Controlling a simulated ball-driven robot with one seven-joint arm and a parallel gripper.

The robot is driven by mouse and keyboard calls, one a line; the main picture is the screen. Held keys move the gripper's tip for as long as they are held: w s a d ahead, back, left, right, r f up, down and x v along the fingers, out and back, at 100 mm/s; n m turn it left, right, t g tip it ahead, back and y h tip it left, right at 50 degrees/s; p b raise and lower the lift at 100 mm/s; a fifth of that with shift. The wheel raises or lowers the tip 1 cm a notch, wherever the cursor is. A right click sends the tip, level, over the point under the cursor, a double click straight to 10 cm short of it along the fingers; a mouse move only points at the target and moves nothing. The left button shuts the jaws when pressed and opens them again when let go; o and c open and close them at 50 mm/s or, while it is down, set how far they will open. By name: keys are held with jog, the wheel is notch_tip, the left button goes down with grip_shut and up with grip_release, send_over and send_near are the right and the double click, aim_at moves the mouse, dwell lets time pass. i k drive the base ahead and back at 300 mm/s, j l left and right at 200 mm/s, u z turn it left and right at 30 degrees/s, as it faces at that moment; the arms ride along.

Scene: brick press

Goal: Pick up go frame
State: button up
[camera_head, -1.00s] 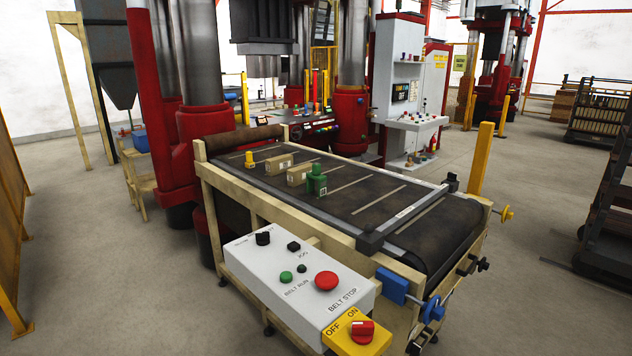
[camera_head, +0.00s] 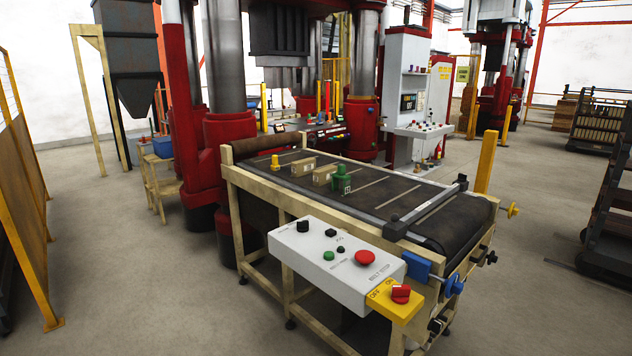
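I cannot pick out anything that is clearly the go frame. Small items stand on the dark conveyor belt (camera_head: 405,188) ahead: a yellow piece (camera_head: 275,162), a tan block (camera_head: 302,166), another tan block (camera_head: 324,175) and a green bottle-shaped piece (camera_head: 341,181) with a pale label. Several small coloured items sit by the press on a dark ledge (camera_head: 322,130) behind the belt, too small to identify. My gripper is not in view.
A control box (camera_head: 320,274) with a red button (camera_head: 365,257) juts from the conveyor's near side. Red press columns (camera_head: 228,142) stand behind left, a white cabinet (camera_head: 408,62) behind right. A tan barrier (camera_head: 20,190) flanks the left, dark racks (camera_head: 612,215) the right. Foreground floor is clear left and right.

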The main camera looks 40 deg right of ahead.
aim_at(341, 174)
jog(key=i, duration=2.05)
jog(key=i+j+z, duration=0.1)
jog(key=i, duration=0.45)
jog(key=i+j, duration=0.1)
jog(key=i, duration=0.45)
jog(key=z, duration=0.05)
